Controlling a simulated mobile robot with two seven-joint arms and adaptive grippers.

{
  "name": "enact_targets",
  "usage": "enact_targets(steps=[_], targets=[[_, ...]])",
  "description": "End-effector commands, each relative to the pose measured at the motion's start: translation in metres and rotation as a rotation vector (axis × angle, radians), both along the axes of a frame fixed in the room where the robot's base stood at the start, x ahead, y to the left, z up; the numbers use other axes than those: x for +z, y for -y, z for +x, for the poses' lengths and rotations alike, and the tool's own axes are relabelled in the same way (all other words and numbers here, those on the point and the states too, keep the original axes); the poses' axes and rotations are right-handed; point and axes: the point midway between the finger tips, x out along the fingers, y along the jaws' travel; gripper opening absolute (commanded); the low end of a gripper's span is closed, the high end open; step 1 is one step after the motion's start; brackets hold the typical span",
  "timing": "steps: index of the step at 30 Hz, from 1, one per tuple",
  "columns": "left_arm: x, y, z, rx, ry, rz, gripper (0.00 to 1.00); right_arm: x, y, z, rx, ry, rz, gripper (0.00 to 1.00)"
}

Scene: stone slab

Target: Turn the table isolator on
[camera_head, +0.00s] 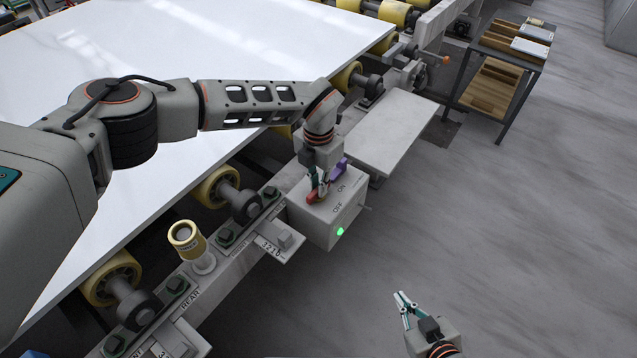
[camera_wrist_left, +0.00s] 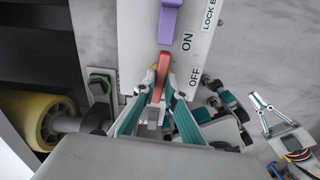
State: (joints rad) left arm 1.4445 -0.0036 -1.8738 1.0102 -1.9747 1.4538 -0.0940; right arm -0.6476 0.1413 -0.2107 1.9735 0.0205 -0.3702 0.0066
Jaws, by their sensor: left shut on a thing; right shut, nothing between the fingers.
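The table isolator is a light grey box (camera_head: 345,212) on the side of the conveyor frame, marked ON and OFF, with a lit green lamp (camera_head: 340,231) on its front. Its red handle (camera_head: 313,198) lies beside the OFF mark; it also shows in the left wrist view (camera_wrist_left: 165,66). A purple part (camera_wrist_left: 169,22) sits beyond it near ON. My left gripper (camera_head: 319,187) is shut on the red handle, its fingers (camera_wrist_left: 158,96) on both sides of the handle's near end. My right gripper (camera_head: 402,302) is shut and empty, low over the floor area, apart from the box.
A large white slab (camera_head: 150,40) lies on yellow rollers (camera_head: 218,187) left of the box. A yellow-topped post (camera_head: 186,240) and bracket (camera_head: 280,238) stand nearer me. A flat grey plate (camera_head: 395,135) lies beyond. The floor right is open up to a shelf cart (camera_head: 490,90).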

Motion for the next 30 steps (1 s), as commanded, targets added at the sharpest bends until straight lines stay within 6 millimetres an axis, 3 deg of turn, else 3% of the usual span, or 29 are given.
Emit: enact_targets(steps=[23,24,25,30], targets=[[0.0003,0.0004,0.0002,0.101,0.000,-0.001,0.00,0.0031,-0.0007,0.0006,-0.002,-0.001,0.004,0.00],[0.0003,0.0004,0.0002,0.101,0.000,-0.001,0.19,0.0031,-0.0008,0.0006,-0.002,-0.001,0.004,0.00],[0.0003,0.0004,0.0002,0.101,0.000,-0.001,0.27,0.0031,-0.0008,0.0006,-0.002,-0.001,0.004,0.00],[0.0003,0.0003,0.0002,0.100,0.001,-0.001,0.28,0.0032,-0.0009,0.0006,-0.002,-0.002,0.003,0.00]])
